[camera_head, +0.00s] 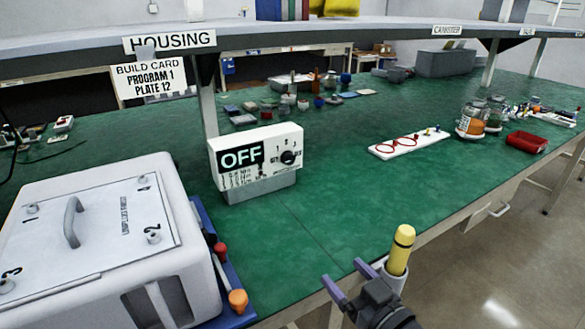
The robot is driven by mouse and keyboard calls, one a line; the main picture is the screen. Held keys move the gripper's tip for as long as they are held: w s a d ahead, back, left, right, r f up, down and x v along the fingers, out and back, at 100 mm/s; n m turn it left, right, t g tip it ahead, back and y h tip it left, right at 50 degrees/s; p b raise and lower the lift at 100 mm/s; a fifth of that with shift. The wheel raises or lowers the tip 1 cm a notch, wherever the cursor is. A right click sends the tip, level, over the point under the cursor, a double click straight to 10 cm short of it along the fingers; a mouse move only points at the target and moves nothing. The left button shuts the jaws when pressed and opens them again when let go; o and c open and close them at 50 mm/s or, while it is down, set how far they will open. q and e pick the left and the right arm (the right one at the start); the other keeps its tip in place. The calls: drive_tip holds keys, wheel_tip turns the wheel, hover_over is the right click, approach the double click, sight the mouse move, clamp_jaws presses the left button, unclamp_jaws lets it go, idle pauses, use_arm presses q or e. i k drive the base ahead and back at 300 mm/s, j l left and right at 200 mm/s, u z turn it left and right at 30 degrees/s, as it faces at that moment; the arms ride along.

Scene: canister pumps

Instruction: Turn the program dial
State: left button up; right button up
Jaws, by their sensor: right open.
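The program dial (289,157) is a dark round knob on the front of a white control box (235,183) in the middle of the green bench. The box's display (242,157) reads OFF. Small marks ring the dial; its exact pointer position is too small to tell. A build card (150,79) hanging from the shelf reads PROGRAM 1, PLATE 12. My right gripper (350,279) is open and empty at the bench's front edge, below and to the right of the box, well apart from the dial. My left gripper is not in view.
A white housing (150,275) with a handled lid stands left of the box, with red and orange knobs beside it. A yellow-topped cylinder (402,240) stands close to my right gripper. A white strip (408,144), jars (473,120) and red tray (527,142) lie right. Bench between is clear.

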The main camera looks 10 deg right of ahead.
sight(287, 158)
drive_tip(key=i, duration=1)
